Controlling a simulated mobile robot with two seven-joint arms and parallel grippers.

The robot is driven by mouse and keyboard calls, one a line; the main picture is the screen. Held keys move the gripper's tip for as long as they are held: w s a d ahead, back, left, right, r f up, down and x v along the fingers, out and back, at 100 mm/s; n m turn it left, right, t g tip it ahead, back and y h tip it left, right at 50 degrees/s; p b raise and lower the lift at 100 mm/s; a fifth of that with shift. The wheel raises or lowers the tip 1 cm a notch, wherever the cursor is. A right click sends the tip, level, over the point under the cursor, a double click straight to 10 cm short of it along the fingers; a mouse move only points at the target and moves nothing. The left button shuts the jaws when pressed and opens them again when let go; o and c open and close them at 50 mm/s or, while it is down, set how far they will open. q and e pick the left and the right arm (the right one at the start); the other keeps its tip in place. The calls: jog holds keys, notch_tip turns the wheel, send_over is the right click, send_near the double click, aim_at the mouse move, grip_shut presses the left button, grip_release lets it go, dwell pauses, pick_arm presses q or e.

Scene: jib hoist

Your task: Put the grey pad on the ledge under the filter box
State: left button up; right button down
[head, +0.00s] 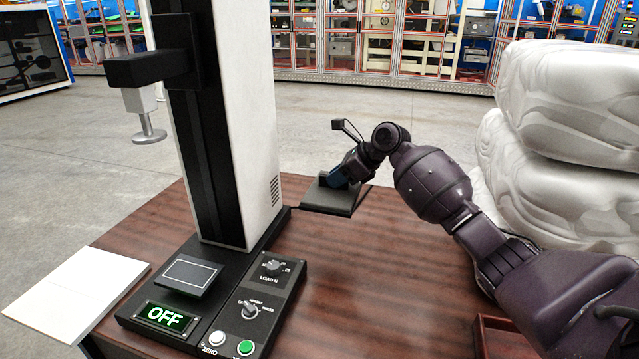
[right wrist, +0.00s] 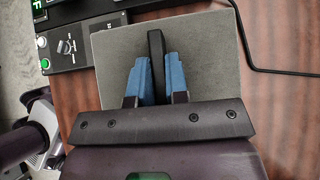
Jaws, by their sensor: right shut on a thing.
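The grey pad (head: 328,201) is a flat dark square plate near the far edge of the brown table in the head view. In the right wrist view the pad (right wrist: 212,45) has a raised black grip bar (right wrist: 156,42). My right gripper (head: 342,175) is shut on this bar, with its blue fingers (right wrist: 158,75) on either side. The pad is level or nearly so; I cannot tell whether it touches the table. I cannot make out a filter box or a ledge under one. My left gripper is not in view.
A tall test stand (head: 243,120) with an OFF display (head: 165,317) stands left of the pad. A white board (head: 78,292) lies at the table's left edge. White wrapped bundles (head: 570,100) rise at right. The table (head: 370,285) is bare in the middle.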

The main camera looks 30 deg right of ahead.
aim_at(329, 197)
jog(key=shift+r, duration=0.35)
jog(key=shift+f, duration=0.1)
jog(key=shift+s+a, duration=0.1)
jog(key=shift+s, duration=0.15)
jog(key=shift+n+y, duration=0.3)
jog(key=a, duration=0.1)
jog(key=s+a+r, duration=0.1)
jog(key=a, duration=0.1)
jog(key=shift+s+a+r, duration=0.35)
jog(key=shift+r, duration=0.05)
jog(key=s+a+f+n+p, duration=0.1)
jog(key=s+a+f, duration=0.1)
jog(key=s+a, duration=0.7)
jog(key=s+a+f+n+g+y+p, duration=0.1)
jog(key=s+a, duration=0.9)
jog(key=s, duration=0.1)
jog(key=shift+s+f+g, duration=0.2)
jog(key=shift+f+g, duration=0.1)
jog(key=shift+f, duration=0.1)
